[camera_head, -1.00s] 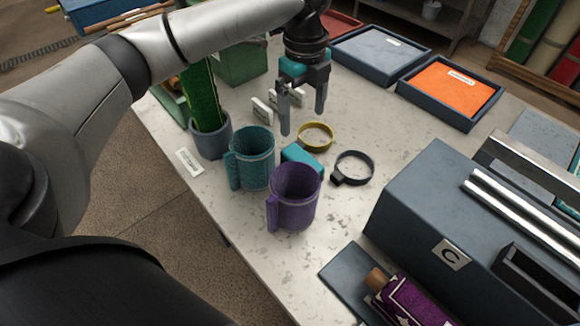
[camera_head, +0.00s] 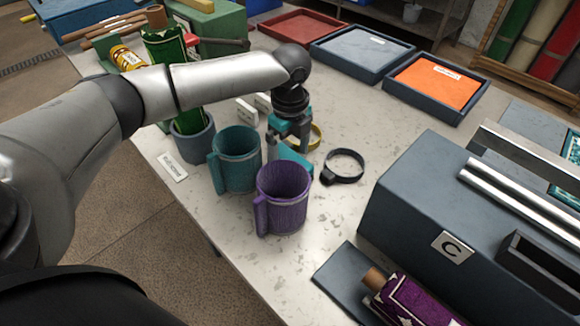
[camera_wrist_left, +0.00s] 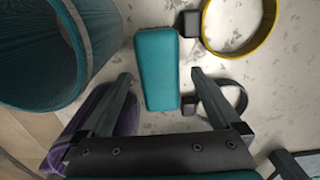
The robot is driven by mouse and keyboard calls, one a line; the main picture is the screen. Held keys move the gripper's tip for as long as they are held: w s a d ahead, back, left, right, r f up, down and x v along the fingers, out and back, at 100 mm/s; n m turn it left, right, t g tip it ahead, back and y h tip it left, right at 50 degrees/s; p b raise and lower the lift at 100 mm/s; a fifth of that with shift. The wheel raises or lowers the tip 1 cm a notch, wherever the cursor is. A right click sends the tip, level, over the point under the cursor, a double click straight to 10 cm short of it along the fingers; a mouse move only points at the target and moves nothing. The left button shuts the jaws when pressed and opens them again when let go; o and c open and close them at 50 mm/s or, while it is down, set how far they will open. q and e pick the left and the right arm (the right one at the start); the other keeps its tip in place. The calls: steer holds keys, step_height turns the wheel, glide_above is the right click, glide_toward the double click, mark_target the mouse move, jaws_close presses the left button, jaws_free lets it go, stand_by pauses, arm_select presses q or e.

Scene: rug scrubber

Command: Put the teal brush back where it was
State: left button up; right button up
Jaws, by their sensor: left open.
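The teal brush (camera_wrist_left: 157,68) shows as a smooth teal block in the left wrist view. In the head view only part of the teal brush (camera_head: 296,160) shows, on the table behind the purple mug (camera_head: 284,200) and beside the teal mug (camera_head: 237,162). My left gripper (camera_head: 288,145) is open above it. In the wrist view the left gripper's fingers (camera_wrist_left: 160,76) stand apart on either side of the brush, with gaps between; their height over it is hard to tell. My right gripper is not in view.
A yellow ring (camera_head: 315,137) and a black ring (camera_head: 344,167) lie close by. A grey pot (camera_head: 193,140) stands left, with a label card (camera_head: 172,167) before it. A large grey box (camera_head: 450,205) stands right. Trays (camera_head: 440,90) line the back; the centre-right table is clear.

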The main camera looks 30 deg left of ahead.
arm_select(q)
steer(key=shift+f, duration=0.95)
steer(key=shift+c, duration=0.2)
jaws_close()
